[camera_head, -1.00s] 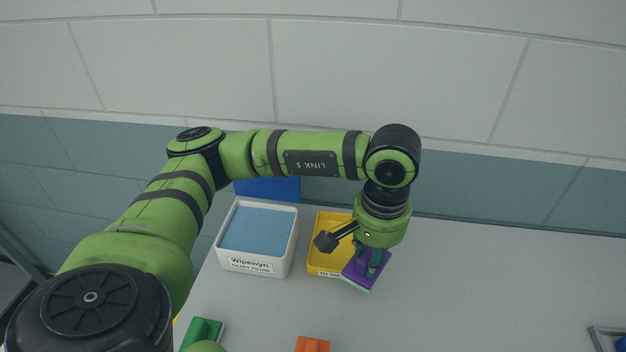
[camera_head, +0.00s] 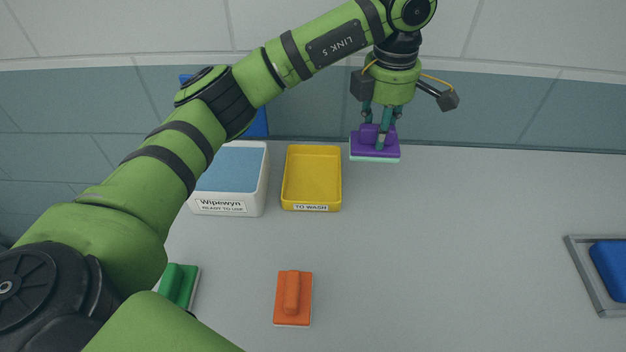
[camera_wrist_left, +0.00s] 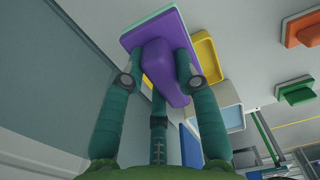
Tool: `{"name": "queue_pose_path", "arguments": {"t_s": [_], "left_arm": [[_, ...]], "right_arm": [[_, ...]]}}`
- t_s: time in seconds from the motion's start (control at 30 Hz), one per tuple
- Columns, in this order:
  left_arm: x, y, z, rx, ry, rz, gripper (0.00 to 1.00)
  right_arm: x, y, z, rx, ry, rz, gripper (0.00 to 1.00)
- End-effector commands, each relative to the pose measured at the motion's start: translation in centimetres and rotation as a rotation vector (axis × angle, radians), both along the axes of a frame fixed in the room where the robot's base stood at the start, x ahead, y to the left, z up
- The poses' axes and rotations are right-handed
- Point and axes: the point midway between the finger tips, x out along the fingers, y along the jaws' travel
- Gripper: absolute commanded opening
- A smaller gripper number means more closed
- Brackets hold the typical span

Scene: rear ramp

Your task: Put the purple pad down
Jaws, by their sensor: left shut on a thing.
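The purple pad (camera_head: 362,153) has a raised purple grip on top and a pale green underside. My left gripper (camera_head: 380,138) is shut on the pad's grip and holds it raised near the back wall, to the right of the yellow tray in the head view. In the left wrist view the purple pad (camera_wrist_left: 140,38) sits between my left fingers (camera_wrist_left: 168,72), its grip between them. My right gripper is not in view.
The empty yellow tray (camera_head: 313,207), labelled "TO WASH", stands beside a white Wipewyn box (camera_head: 230,207) with blue contents. An orange pad (camera_head: 293,300) and a green pad (camera_head: 180,285) lie in front. A grey tray (camera_head: 592,290) holds something blue at right. The middle right surface is clear.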

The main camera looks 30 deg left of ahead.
Motion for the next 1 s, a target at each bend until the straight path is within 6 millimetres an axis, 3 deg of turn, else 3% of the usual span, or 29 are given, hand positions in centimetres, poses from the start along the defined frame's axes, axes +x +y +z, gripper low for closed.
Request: {"name": "queue_pose_path", "arguments": {"t_s": [0.13, 0.4, 0.6, 0.77, 1.0], "left_arm": [[-0.3, 1.4, -0.7, 0.001, 0.004, 0.032, 0.01], [-2.2, 7.3, -4.1, 0.003, 0.005, 0.031, 0.01], [-3.1, 10.4, -6.3, 0.001, 0.003, 0.028, 0.01], [-3.3, 11.1, -7.1, 0.0, 0.002, 0.025, 0.01], [-3.3, 11.1, -10.3, 0.0, 0.003, 0.026, 0.01]], "right_arm": [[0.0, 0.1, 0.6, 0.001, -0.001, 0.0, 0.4], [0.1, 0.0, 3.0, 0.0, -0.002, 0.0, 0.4], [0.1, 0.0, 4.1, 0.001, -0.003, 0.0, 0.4], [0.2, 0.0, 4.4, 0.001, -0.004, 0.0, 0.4], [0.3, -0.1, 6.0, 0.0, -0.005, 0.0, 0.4]]}}
